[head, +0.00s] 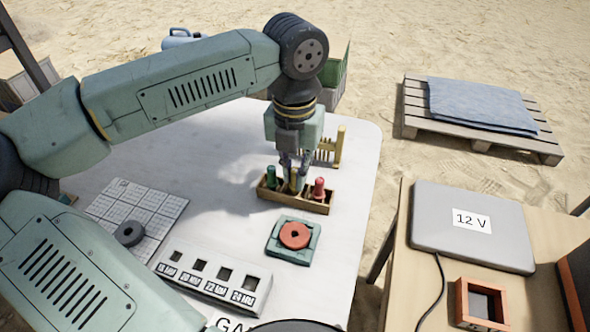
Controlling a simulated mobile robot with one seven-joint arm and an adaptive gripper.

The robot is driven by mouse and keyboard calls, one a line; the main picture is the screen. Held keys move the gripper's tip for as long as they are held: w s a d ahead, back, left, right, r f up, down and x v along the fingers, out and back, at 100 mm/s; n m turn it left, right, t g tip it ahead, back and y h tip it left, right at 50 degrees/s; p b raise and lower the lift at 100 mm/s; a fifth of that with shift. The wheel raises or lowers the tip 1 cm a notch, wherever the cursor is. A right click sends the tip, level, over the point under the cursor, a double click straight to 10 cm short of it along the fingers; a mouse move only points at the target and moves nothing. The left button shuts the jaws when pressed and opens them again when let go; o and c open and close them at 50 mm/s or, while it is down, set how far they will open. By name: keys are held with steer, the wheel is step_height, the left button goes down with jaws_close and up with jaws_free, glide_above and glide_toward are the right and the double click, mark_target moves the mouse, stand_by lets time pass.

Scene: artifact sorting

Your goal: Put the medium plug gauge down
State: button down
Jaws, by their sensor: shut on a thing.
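A wooden tray (327,207) stands on the white table and bears a green plug gauge (271,177) at its left and a red plug gauge (319,188) at its right. My gripper (295,173) points down over the middle of the tray. The gauge is upright, in or just above the middle compartment. Its lower end is hidden by the tray's front wall, so I cannot tell whether it touches the bottom.
A green block with an orange-red ring (295,235) lies in front of the tray. A yellow pegged stand (338,148) is close behind it. A slotted grey block (213,278) and a grid plate with a dark ring (130,233) are at the left.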

mark_target(295, 170)
steer(key=shift+f, duration=0.4)
steer(key=shift+f+b, duration=0.2)
steer(key=shift+b, duration=0.1)
steer(key=c, duration=1.6)
jaws_free()
steer(key=shift+r, duration=0.1)
steer(key=shift+r+p, duration=0.25)
steer(key=shift+p, duration=0.2)
step_height(295, 170, up, 12)
steer(key=b, duration=0.1)
steer(key=shift+f, duration=0.15)
